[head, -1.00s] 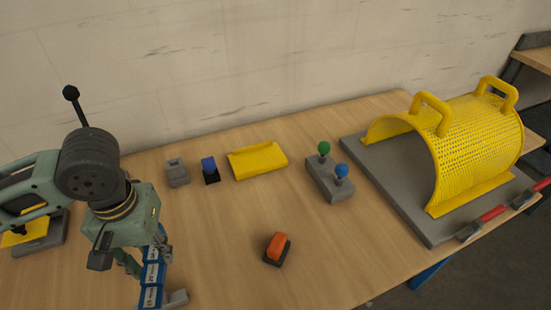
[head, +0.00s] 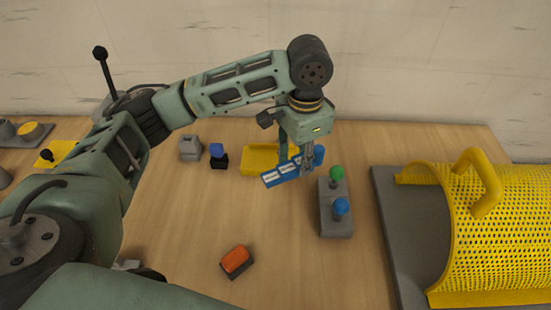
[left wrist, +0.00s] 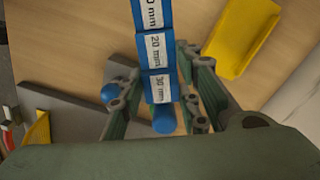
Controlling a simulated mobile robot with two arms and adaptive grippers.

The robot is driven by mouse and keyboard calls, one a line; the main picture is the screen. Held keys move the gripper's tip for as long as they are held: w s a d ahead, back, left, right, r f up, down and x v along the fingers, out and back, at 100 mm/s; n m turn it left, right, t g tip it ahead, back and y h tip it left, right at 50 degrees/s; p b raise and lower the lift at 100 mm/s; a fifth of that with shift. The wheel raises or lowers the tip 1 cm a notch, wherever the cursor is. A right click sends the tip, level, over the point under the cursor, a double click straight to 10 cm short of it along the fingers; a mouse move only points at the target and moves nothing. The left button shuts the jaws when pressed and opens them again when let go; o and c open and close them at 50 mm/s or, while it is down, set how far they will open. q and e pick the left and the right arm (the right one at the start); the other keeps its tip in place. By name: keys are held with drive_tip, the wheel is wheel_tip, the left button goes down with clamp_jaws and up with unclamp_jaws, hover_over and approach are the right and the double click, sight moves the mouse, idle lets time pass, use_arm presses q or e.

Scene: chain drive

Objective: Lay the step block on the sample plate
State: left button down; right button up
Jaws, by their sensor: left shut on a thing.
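The step block (head: 282,176) is a blue stepped bar with white size labels. My left gripper (head: 307,160) is shut on it near its right end and holds it in front of the yellow shallow tray (head: 259,158). In the left wrist view the block (left wrist: 155,50) shows labels of 20 mm and 30 mm between the fingers (left wrist: 160,105), and the tray (left wrist: 243,38) lies to its right. A yellow plate with a black knob (head: 62,152) lies at far left. I cannot tell which yellow piece is the sample plate. My right gripper is not in view.
A grey block with green and blue ball knobs (head: 335,218) stands just right of the step block. An orange-topped piece (head: 236,259) lies nearer. Grey (head: 190,147) and blue-black (head: 218,156) pieces stand left of the tray. A yellow mesh guard (head: 510,225) fills the right.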

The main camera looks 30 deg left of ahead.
use_arm(q)
drive_tip(key=w+a+f+m, duration=0.2)
drive_tip(key=w+a+f, duration=0.1)
drive_tip(key=w+a+f+m+p, duration=0.1)
drive_tip(key=w+a+f, duration=0.2)
drive_tip(key=a, duration=0.1)
drive_tip(key=w+a+f+m+p, duration=0.1)
drive_tip(key=w+a+f+m, duration=0.1)
drive_tip(key=w+a, duration=0.1)
drive_tip(key=shift+a+f+m, duration=0.3)
drive_tip(key=shift+a+f, duration=0.1)
drive_tip(key=shift+a, duration=0.1)
drive_tip(key=shift+w+a+f, duration=0.15)
drive_tip(key=shift+f+p, duration=0.3)
drive_tip(key=shift+f, duration=0.05)
wheel_tip(320, 180, down, 3)
drive_tip(key=shift+a+f+p, duration=0.1)
drive_tip(key=shift+p, duration=0.25)
drive_tip(key=shift+f, duration=0.15)
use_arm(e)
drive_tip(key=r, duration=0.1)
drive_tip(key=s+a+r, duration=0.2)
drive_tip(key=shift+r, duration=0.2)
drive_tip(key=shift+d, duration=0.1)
